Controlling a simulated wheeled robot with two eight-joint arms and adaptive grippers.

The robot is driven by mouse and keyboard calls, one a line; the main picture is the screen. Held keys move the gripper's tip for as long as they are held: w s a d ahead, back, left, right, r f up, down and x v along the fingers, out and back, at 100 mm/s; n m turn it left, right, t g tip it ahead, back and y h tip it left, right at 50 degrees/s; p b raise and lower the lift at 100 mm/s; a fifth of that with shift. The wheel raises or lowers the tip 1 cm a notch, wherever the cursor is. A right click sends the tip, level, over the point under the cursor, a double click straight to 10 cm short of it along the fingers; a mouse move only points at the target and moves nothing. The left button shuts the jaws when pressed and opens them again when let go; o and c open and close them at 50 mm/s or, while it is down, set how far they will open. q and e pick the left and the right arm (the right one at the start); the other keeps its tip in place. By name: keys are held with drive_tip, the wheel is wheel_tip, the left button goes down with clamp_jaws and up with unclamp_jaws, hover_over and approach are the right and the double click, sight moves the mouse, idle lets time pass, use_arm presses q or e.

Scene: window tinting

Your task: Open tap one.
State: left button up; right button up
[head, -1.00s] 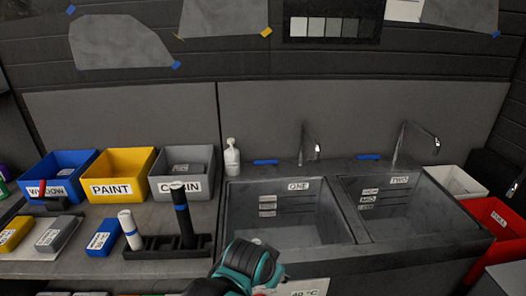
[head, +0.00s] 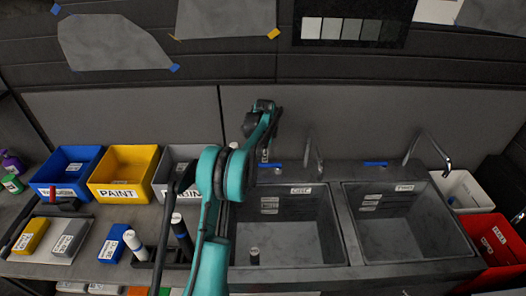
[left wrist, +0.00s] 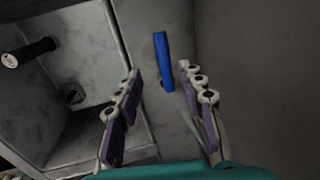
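Tap one has a blue lever (head: 290,164) on the rim behind the basin marked ONE, left of its curved metal spout (head: 317,155). In the left wrist view the blue lever (left wrist: 161,55) stands out from the grey rim, between the lines of my two fingers. My left gripper (head: 265,152) is above the back rim, near the lever's left end, and my arm hides part of it in the head view. In the left wrist view the left gripper (left wrist: 158,72) is open, with its fingers apart and nothing clearly held. My right gripper is not in view.
Basin one (head: 335,215) holds a dark cylinder (head: 254,257). Tap two's blue lever (head: 376,164) and spout (head: 432,145) stand to the right. A yellow PAINT bin (head: 122,172) and a blue bin (head: 68,170) are left. The back wall is close behind the taps.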

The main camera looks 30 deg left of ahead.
sight(263, 164)
use_arm(q)
drive_tip(key=x, duration=0.8)
drive_tip(key=shift+w+a+f+b, duration=0.15)
drive_tip(key=shift+a+f+b, duration=0.1)
drive_tip(key=shift+a+b, duration=0.2)
drive_tip(key=shift+c, duration=0.2)
clamp_jaws()
